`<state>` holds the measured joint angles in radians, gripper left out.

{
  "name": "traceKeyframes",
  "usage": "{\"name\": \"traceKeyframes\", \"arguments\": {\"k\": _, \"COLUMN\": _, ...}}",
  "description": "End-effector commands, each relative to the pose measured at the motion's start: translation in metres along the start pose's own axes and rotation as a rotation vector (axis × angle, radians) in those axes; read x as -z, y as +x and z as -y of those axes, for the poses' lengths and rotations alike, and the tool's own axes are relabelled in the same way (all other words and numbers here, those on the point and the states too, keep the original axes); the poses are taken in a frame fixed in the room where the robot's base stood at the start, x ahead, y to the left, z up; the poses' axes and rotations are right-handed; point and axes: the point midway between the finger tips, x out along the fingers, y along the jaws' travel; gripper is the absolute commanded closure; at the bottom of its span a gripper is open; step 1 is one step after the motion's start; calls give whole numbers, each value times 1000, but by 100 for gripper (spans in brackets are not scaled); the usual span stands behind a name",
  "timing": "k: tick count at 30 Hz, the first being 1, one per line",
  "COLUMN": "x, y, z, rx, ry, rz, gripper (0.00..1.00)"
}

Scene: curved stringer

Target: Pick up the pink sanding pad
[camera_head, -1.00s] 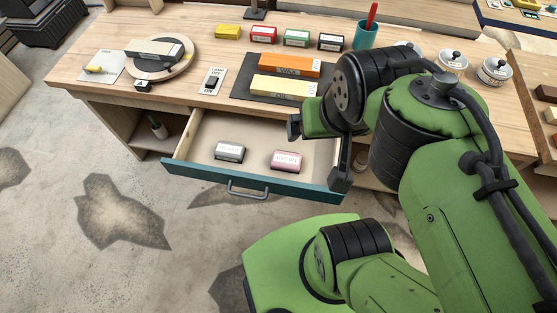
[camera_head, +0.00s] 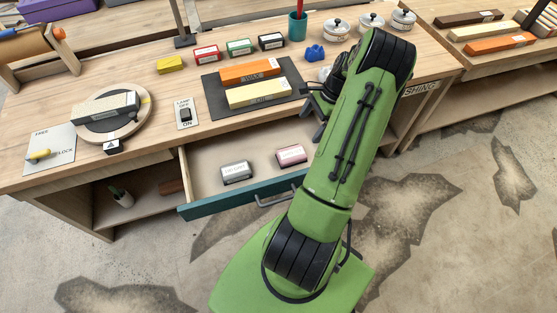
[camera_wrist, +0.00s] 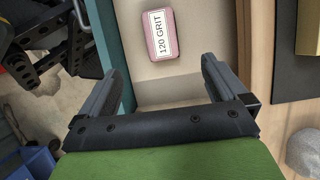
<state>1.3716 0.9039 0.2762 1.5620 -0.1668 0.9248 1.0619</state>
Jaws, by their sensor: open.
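The pink sanding pad (camera_head: 291,155) lies in the open drawer, to the right of a grey pad. In the wrist view the pad (camera_wrist: 161,36) has a white label reading "120 GRIT" and lies on the drawer floor, beyond my fingertips. My gripper (camera_wrist: 164,80) is open and empty, with its two fingers spread apart. The pad is apart from both fingers, near the middle of the gap between them. In the head view my gripper (camera_head: 314,108) is at the drawer's right end, mostly hidden by my arm.
The drawer (camera_head: 240,196) has a teal front with a handle. The grey pad (camera_head: 237,172) lies on its left side. Above it on the bench are a dark mat (camera_head: 211,84) with orange and yellow stones, a lamp switch (camera_head: 185,114) and several small boxes.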

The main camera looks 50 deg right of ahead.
Motion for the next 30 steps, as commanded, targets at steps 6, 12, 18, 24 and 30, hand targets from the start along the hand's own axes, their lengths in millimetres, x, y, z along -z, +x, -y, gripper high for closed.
{"name": "traceKeyframes", "arguments": {"k": 6, "x": 0, "y": 57, "z": -1, "rx": -7, "ry": -3, "rz": 2, "gripper": 1}}
{"name": "traceKeyframes", "arguments": {"k": 12, "x": -1, "y": 95, "z": -1, "rx": -5, "ry": -5, "rz": 1, "gripper": 1}}
{"name": "traceKeyframes", "arguments": {"k": 18, "x": 0, "y": 115, "z": -1, "rx": -5, "ry": -5, "rz": 0, "gripper": 1}}
{"name": "traceKeyframes", "arguments": {"k": 24, "x": 0, "y": 150, "z": 0, "rx": -5, "ry": -6, "rz": 0, "gripper": 1}}
{"name": "traceKeyframes", "arguments": {"k": 30, "x": 0, "y": 150, "z": 0, "rx": -4, "ry": -6, "rz": -2, "gripper": 1}}
